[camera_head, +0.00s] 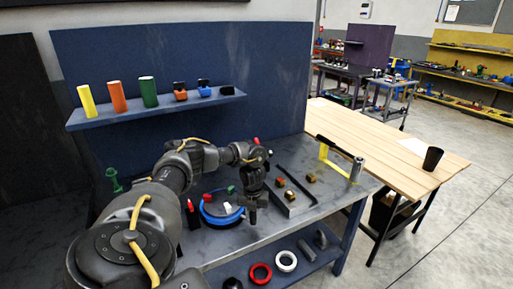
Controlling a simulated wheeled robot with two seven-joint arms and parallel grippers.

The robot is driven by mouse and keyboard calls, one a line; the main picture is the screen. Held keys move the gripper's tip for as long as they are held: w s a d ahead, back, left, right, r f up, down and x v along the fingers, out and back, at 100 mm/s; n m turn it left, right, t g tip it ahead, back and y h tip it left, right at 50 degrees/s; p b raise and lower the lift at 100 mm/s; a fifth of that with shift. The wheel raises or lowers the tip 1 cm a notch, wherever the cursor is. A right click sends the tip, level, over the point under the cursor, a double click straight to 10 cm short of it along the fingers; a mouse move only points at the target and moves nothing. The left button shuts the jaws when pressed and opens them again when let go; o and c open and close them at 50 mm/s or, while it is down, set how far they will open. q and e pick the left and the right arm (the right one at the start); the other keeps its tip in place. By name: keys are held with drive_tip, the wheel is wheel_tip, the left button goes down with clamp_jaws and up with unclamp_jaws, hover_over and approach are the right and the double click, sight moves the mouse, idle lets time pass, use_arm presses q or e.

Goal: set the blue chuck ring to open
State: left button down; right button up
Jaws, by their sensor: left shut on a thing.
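The blue chuck ring (208,217) lies around a round dark positioner on the grey workbench, left of the picture's middle. Small red, green and white parts stand on or around the positioner's top. My left arm reaches in from the left and over the bench. My left gripper (253,207) points down at the ring's right edge and is shut on it; the exact contact is small and partly hidden by the fingers. Any setting marks on the ring are too small to read. My right gripper is not in view.
A blue back panel has a shelf (155,112) with yellow, orange and green cylinders. A red bottle-like thing (193,214) stands left of the ring. A dark tray (292,203) and brass pieces lie right. A yellow frame (335,160) stands at the bench's right end. Rings lie on the lower shelf.

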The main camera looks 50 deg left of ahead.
use_arm(q)
drive_tip(key=c, duration=1.2)
unclamp_jaws()
drive_tip(key=shift+r, duration=0.35)
wheel_tip(320, 180, up, 5)
drive_tip(key=shift+f+b, duration=0.1)
drive_tip(key=shift+b, duration=0.45)
wheel_tip(320, 180, up, 5)
drive_tip(key=shift+r+p, duration=0.2)
drive_tip(key=shift+p, duration=0.85)
drive_tip(key=shift+f, duration=0.1)
